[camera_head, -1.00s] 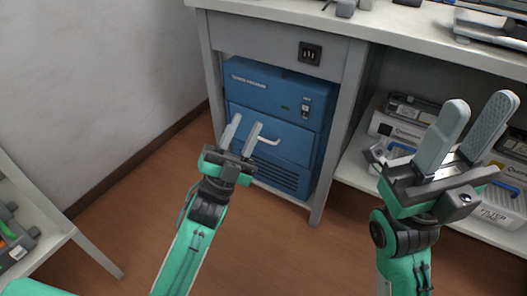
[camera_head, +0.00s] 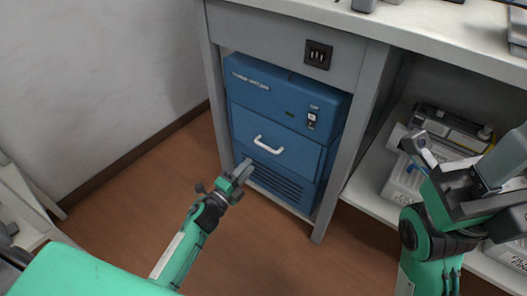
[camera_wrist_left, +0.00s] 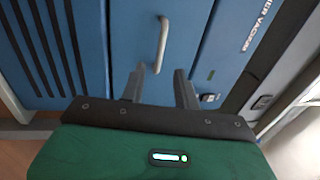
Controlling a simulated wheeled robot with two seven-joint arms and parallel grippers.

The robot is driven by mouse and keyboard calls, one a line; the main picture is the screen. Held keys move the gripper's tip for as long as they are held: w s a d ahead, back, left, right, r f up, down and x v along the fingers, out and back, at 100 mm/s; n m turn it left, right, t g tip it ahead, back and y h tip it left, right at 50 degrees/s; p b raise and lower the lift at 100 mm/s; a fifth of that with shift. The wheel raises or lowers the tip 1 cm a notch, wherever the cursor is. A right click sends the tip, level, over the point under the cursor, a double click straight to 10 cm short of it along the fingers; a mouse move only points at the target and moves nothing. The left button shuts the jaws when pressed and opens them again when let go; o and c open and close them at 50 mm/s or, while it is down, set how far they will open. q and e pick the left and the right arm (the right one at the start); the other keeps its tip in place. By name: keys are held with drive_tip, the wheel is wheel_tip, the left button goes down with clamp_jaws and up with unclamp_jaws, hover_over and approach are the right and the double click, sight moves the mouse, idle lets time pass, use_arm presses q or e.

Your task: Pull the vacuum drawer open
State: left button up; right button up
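The blue toner vacuum (camera_head: 285,85) stands under the desk. Its drawer (camera_head: 290,150) looks shut, flush with the front, and carries a white bar handle (camera_head: 268,146). My left gripper (camera_head: 243,167) is in front of the vacuum, below and left of the handle in the head view. In the left wrist view its two fingers (camera_wrist_left: 158,88) are apart, and the handle (camera_wrist_left: 162,45) lies ahead, in line with the gap between them. The fingers are empty and do not touch the handle. My right gripper (camera_head: 505,160) is at the right edge, partly cut off; its opening cannot be judged.
The desk leg (camera_head: 350,150) stands close to the vacuum's right side. A shelf (camera_head: 370,195) at right holds toner cartridges and boxes. A white rack (camera_head: 30,215) is at lower left. The brown floor (camera_head: 265,250) before the vacuum is clear.

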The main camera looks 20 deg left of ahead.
use_arm(q)
drive_tip(key=b+x, duration=0.2)
drive_tip(key=x, duration=0.6)
drive_tip(key=shift+w, duration=0.3)
drive_tip(key=shift+d, duration=0.1)
clamp_jaws()
